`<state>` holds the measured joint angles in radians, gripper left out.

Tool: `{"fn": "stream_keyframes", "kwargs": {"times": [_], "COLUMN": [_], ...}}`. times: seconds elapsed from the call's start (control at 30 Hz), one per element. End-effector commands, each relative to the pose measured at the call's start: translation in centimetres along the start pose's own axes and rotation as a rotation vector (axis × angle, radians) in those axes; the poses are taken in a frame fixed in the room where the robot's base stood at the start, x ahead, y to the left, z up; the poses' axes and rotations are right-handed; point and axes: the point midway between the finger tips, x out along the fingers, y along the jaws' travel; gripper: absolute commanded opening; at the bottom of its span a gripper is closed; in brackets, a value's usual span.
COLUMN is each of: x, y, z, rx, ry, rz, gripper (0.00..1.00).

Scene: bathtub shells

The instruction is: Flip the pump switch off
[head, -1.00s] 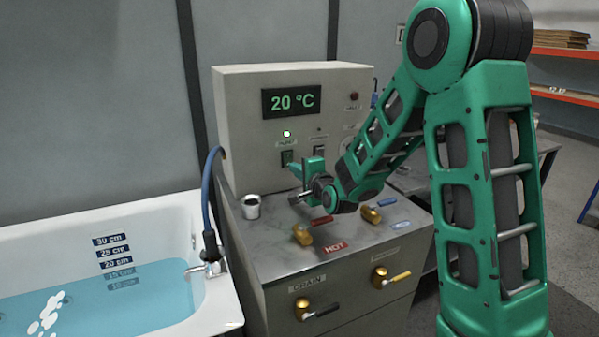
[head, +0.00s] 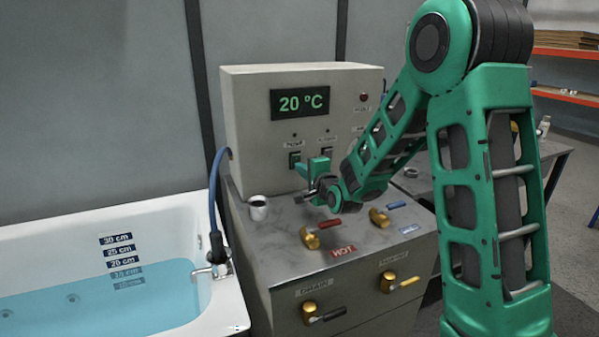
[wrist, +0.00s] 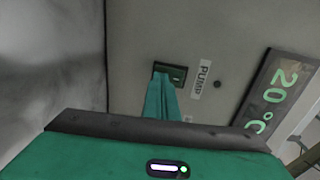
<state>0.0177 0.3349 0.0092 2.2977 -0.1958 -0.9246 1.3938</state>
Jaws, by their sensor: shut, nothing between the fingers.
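The pump switch (head: 294,159) is a dark green rocker on the front of the grey control box, left of a second switch. The small lamp (head: 295,135) above it is dark. My gripper (head: 303,171) is shut and empty, just in front of and slightly below the switch. In the wrist view, the closed green fingertips (wrist: 163,83) reach the lower edge of the pump switch (wrist: 176,73) and cover part of it; I cannot tell if they touch it. The PUMP label (wrist: 201,80) and the dark lamp (wrist: 217,84) lie beside it.
The display (head: 301,102) reads 20 °C. A second switch (head: 326,154) is close to my gripper. A white cup (head: 257,208) and gold valves with red (head: 322,228) and blue (head: 388,211) handles stand on the cabinet top. The bathtub (head: 215,303) holds blue water at left.

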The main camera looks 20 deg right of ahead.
Motion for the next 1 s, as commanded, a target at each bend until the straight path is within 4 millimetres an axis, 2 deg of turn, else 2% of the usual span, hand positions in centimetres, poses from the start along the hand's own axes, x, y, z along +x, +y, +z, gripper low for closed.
{"fn": "stream_keyframes", "kwargs": {"times": [0.17, 0.4, 0.6, 0.8, 1.0], "x": [-2.3, -6.8, -9.6, -10.6, -10.6], "y": [0.0, 0.0, 0.1, 0.1, 0.1], "z": [-0.1, 0.0, 0.1, 0.1, 0.2], "rx": [0.000, 0.001, 0.002, 0.001, 0.001], "ry": [0.003, 0.001, 0.000, -0.001, -0.002], "rz": [0.000, 0.001, 0.002, 0.002, 0.003], "gripper": [0.00, 0.00, 0.00, 0.00, 0.00]}}
